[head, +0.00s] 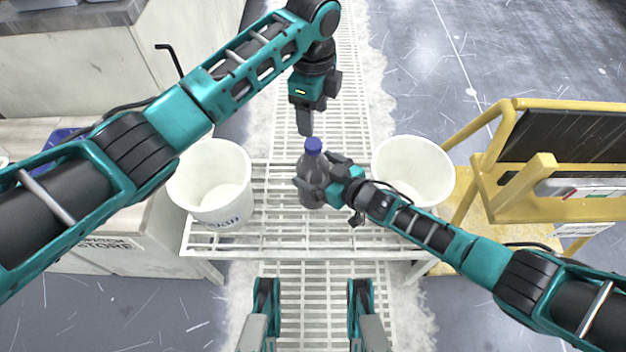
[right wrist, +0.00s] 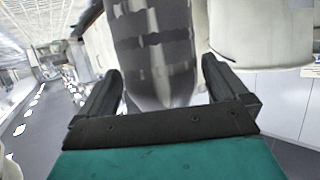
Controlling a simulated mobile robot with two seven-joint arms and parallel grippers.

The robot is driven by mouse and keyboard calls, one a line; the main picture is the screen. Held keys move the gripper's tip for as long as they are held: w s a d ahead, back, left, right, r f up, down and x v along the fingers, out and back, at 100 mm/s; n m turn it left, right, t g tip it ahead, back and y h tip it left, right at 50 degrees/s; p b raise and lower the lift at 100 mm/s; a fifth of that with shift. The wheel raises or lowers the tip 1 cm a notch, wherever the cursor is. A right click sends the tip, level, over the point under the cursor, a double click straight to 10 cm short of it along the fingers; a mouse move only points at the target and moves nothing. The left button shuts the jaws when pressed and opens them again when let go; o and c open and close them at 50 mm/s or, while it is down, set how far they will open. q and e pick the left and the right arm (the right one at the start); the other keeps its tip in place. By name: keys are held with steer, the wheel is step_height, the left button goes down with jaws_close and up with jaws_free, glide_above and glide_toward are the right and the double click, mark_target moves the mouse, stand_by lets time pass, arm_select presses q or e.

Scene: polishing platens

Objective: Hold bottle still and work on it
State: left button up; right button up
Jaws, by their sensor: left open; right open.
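A dark grey bottle (head: 309,162) with a blue cap (head: 313,145) stands upright on the white slatted rack (head: 275,235). My right gripper (head: 320,175) comes in from the right at the bottle's body, with open fingers on either side of it. In the right wrist view the bottle (right wrist: 155,45) is between the two spread fingers (right wrist: 163,85), with gaps showing at the sides. My left gripper (head: 304,128) is open and points down just above the cap in the head view. Its fingers overlap, and its distance from the cap is hard to judge.
A white bucket (head: 190,190) with lettering stands left of the bottle. Another white bucket (head: 392,155) stands to the right, close behind my right forearm. A yellow frame (head: 484,190) with a dark panel is farther right.

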mark_target(313, 143)
steer(key=shift+x, duration=0.9)
steer(key=shift+c, duration=0.2)
steer(key=c, duration=1.4)
arm_select(q)
steer(key=shift+m, duration=0.5)
arm_select(e)
steer(key=shift+c, duration=1.3)
arm_select(q)
steer(key=shift+m, duration=0.5)
arm_select(e)
steer(key=shift+c, duration=0.7)
arm_select(q)
steer(key=m, duration=1.1)
steer(key=shift+m, duration=0.3)
steer(key=shift+f, duration=4)
